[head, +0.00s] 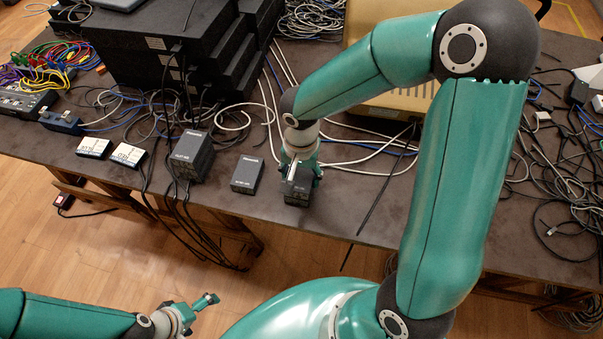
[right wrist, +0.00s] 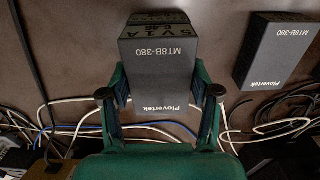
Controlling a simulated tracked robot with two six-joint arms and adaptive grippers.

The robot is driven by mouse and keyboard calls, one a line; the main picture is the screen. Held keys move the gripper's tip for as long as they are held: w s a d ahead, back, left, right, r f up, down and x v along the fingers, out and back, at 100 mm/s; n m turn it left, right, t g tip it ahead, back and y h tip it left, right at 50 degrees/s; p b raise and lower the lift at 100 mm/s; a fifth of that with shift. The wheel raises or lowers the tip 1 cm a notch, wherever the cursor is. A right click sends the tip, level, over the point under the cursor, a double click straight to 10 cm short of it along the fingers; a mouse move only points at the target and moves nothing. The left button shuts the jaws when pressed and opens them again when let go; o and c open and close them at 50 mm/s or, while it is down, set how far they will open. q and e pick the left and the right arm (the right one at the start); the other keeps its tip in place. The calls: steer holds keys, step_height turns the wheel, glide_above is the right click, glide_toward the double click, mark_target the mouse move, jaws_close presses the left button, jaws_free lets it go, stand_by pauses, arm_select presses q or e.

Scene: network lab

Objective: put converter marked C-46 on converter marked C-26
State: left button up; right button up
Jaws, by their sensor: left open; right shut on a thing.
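My right gripper (head: 302,176) is shut on a dark grey box-shaped converter (head: 298,193). In the right wrist view this converter (right wrist: 158,65) sits between the two fingers (right wrist: 160,98). It reads Plovertek MT8B-380, and a mark on its end looks like C-46. A similar dark converter (head: 246,174) stands on the table just left of it, apart from it. It also shows in the right wrist view (right wrist: 278,50), with its end mark not legible. My left gripper (head: 205,304) is open and empty, low in front of the table.
A larger dark box (head: 190,156) and two small white-topped units (head: 93,147) stand further left. Stacked black equipment (head: 165,50) and a beige case (head: 395,108) are behind. Loose cables cross the dark table (head: 335,210). Its front strip near the held converter is mostly bare.

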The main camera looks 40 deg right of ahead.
mark_target(301, 175)
steer(key=shift+f, duration=0.15)
steer(key=o, duration=1.4)
steer(key=shift+r, duration=0.25)
step_height(301, 175, up, 12)
steer(key=shift+f+p, duration=0.1)
steer(key=shift+p, duration=0.4)
